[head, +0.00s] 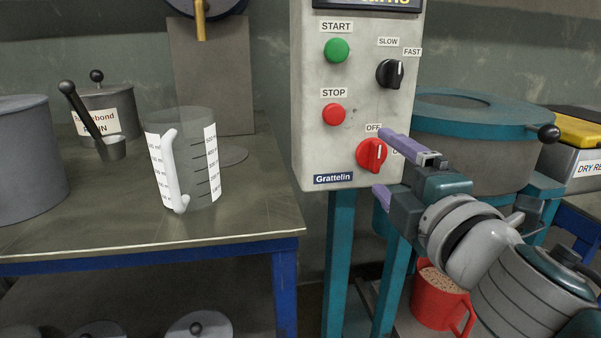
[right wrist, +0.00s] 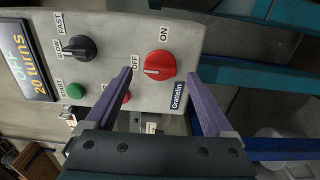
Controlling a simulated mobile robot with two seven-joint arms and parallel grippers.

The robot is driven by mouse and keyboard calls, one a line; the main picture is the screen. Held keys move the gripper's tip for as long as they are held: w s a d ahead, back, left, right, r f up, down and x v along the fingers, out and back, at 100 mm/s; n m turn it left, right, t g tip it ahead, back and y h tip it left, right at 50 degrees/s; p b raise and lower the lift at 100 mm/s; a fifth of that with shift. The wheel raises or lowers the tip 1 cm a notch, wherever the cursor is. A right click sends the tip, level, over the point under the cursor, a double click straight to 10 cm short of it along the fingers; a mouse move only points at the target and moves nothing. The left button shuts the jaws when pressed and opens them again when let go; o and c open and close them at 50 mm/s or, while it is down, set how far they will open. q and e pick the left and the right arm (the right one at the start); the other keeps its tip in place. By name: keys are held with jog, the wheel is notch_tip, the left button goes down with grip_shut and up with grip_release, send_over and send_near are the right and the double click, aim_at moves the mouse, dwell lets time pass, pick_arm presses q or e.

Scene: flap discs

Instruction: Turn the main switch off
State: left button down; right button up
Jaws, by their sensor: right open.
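The main switch is a red rotary knob (head: 371,154) low on the grey control box (head: 310,110). Its white mark points up in the head view, near the OFF label (head: 373,127); the ON label is mostly hidden there. In the right wrist view the knob (right wrist: 159,65) shows with its OFF and ON labels clear, the mark pointing left beside OFF. My right gripper (head: 381,162) is open and empty, its purple fingers above and below the knob's right side. In the wrist view the knob appears between the fingers; contact is unclear. My left gripper is out of view.
The box also bears a green START button (head: 337,49), red STOP button (head: 333,115) and black speed knob (head: 390,73). The display (right wrist: 28,60) reads "OFF 20 turns". A measuring jug (head: 190,165) stands on the left table; a teal-rimmed drum (head: 470,120) is behind my right arm.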

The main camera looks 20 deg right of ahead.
jog(key=b+v, duration=0.1)
jog(key=v, duration=0.7)
jog(key=shift+s, duration=0.1)
jog(key=s+d+r+m+g+h+p, duration=0.25)
jog(key=r+m+g+p, duration=0.25)
jog(key=r+m+p, duration=0.6)
jog(key=s+a+r+m+g+y+p, duration=0.1)
jog(key=s+a+r+g+y+p, duration=0.2)
jog(key=s+a+g+p, duration=0.35)
jog(key=s+a+r+m+g+y+p, duration=0.1)
jog(key=s+a+r+g+y+p, duration=0.25)
jog(key=s+p, duration=0.65)
notch_tip(320, 180, up, 35)
jog(key=w+t+p, duration=0.1)
jog(key=w+p, duration=0.1)
jog(key=p, duration=3.5)
jog(key=shift+w, duration=0.2)
